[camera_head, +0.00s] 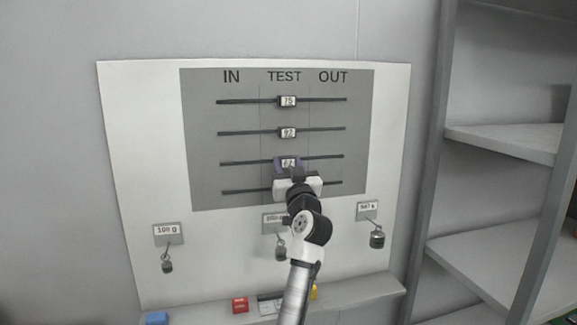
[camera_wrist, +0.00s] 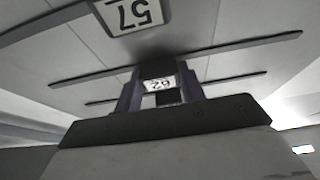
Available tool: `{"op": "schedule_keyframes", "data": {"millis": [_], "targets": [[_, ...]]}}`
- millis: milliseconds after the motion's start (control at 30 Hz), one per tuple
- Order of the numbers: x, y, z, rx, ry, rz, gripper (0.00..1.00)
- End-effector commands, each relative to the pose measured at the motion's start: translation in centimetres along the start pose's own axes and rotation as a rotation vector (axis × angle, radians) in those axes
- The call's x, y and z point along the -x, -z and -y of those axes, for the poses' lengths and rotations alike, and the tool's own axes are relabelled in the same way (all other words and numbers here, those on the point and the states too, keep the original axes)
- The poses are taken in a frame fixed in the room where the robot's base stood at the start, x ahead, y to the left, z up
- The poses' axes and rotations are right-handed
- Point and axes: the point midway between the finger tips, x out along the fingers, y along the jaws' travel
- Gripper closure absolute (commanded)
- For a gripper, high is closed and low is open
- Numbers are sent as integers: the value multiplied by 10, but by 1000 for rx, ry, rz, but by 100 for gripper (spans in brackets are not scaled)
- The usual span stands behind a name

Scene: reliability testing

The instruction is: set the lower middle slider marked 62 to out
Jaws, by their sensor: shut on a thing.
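The slider marked 62 (camera_head: 288,163) sits on the third rail from the top of the grey panel, in the TEST column between IN and OUT. In the wrist view its label (camera_wrist: 159,84) shows upside down between my two fingers. My gripper (camera_head: 289,160) reaches up from below and is shut on this slider, one finger at each side. The OUT heading (camera_head: 333,77) is at the upper right of the panel. The rail (camera_head: 325,157) runs clear to the right of the slider.
Sliders marked 78 (camera_head: 288,101) and 92 (camera_head: 288,133) sit above, also under TEST. A slider marked 57 (camera_wrist: 133,13) is close by in the wrist view; my gripper hides it in the head view. Weights hang below the panel. A shelf unit (camera_head: 500,140) stands right.

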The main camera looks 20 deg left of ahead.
Motion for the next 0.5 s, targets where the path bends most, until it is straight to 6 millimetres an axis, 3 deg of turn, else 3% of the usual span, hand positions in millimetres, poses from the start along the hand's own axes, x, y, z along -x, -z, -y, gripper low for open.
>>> {"op": "schedule_keyframes", "data": {"millis": [167,267,500], "targets": [[0,-1,-3,0,-1,0,100],[1,-2,-16,2,-4,-1,100],[2,-3,-71,4,-5,-2,100]]}}
